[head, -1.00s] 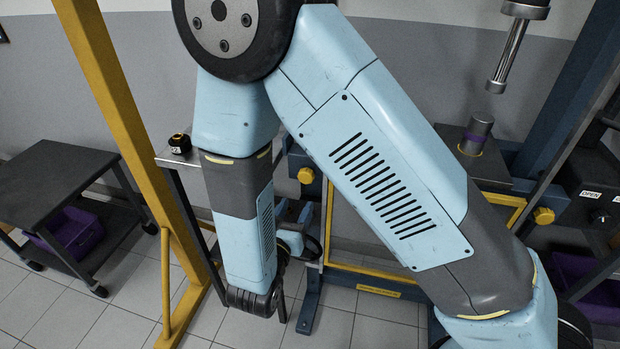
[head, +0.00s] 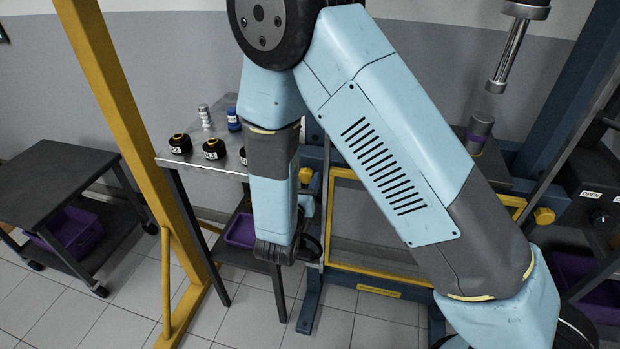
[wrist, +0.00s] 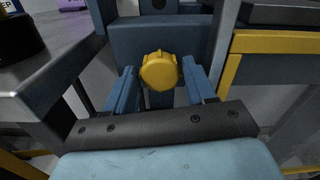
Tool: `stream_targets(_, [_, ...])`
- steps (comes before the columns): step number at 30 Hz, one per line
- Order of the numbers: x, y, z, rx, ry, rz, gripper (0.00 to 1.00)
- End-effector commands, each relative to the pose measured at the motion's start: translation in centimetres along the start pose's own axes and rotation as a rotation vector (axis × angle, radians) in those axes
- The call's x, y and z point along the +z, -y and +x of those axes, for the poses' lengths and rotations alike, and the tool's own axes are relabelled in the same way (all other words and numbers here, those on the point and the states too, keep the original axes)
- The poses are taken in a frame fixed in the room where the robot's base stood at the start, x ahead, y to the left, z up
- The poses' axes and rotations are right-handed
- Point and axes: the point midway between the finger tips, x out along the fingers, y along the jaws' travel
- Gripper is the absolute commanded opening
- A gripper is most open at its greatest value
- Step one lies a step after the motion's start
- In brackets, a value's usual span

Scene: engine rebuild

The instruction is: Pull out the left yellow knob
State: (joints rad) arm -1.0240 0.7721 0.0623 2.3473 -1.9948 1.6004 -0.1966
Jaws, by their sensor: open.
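The left yellow knob (head: 306,175) is on the blue press frame, just right of my forearm in the head view. In the wrist view the same knob (wrist: 160,72) is straight ahead, with its round face toward the camera. My gripper (wrist: 159,68) is open, with one blue finger on each side of the knob and nothing held. Whether the fingers touch the knob cannot be told. In the head view my gripper is mostly hidden by my wrist. The right yellow knob (head: 544,216) is on the frame's other side.
A metal table (head: 215,160) left of my arm holds several black labelled parts (head: 180,144) and small cans (head: 233,119). A yellow post (head: 130,130) stands left of it. A yellow-edged frame (head: 365,267) is below the press. A cart (head: 60,165) is at far left.

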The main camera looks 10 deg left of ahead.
Motion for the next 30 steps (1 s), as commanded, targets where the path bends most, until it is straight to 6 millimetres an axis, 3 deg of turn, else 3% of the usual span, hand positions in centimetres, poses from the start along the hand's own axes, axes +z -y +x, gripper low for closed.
stream_targets(6, [0.0,0.0,1.4,0.000,0.001,0.001,0.55])
stream_targets(15, [0.0,0.0,1.5,0.000,0.001,0.000,0.54])
stream_targets(30, [0.0,0.0,1.5,0.000,0.000,0.001,0.06])
